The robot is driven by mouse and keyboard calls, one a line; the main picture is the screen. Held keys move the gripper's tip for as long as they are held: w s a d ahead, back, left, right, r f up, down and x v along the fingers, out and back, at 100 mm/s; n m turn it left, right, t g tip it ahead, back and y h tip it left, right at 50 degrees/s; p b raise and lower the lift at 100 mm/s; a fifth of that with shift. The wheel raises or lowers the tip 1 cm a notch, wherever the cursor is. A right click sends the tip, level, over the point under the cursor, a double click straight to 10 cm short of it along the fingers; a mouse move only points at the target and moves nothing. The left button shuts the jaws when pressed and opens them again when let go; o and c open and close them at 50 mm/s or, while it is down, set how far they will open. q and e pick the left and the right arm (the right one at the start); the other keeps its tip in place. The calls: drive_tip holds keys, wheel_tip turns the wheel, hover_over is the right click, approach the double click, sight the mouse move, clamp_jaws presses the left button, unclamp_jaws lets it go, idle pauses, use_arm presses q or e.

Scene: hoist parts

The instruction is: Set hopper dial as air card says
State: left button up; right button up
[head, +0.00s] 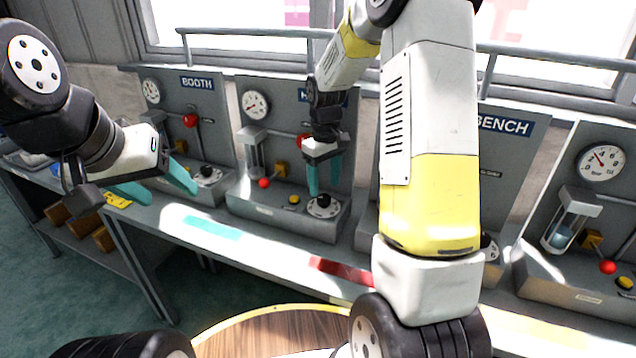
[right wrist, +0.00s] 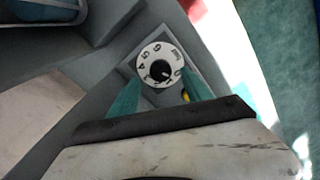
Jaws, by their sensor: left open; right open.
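A round white dial (head: 323,205) with a black knob sits on the base of the second station from the left. That station's sign (head: 304,95) is mostly hidden by my right arm, so its word cannot be read. My right gripper (head: 324,182) points down at this dial with open fingers. In the right wrist view the dial (right wrist: 150,51) lies between and just beyond the fingertips; its face carries numbers, including 4, 5 and 6. Contact with the knob cannot be told. My left gripper (head: 158,187) is open and empty in front of the BOOTH station. No readable air card shows.
Stations marked BOOTH (head: 197,83) and BENCH (head: 504,125) and one at far right carry gauges, red balls and dials. A teal strip (head: 212,227) and red strip (head: 341,271) lie along the bench front. A round wooden top (head: 270,335) is nearest me.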

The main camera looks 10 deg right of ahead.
sight(324, 197)
drive_tip(key=shift+f, duration=2)
clamp_jaws()
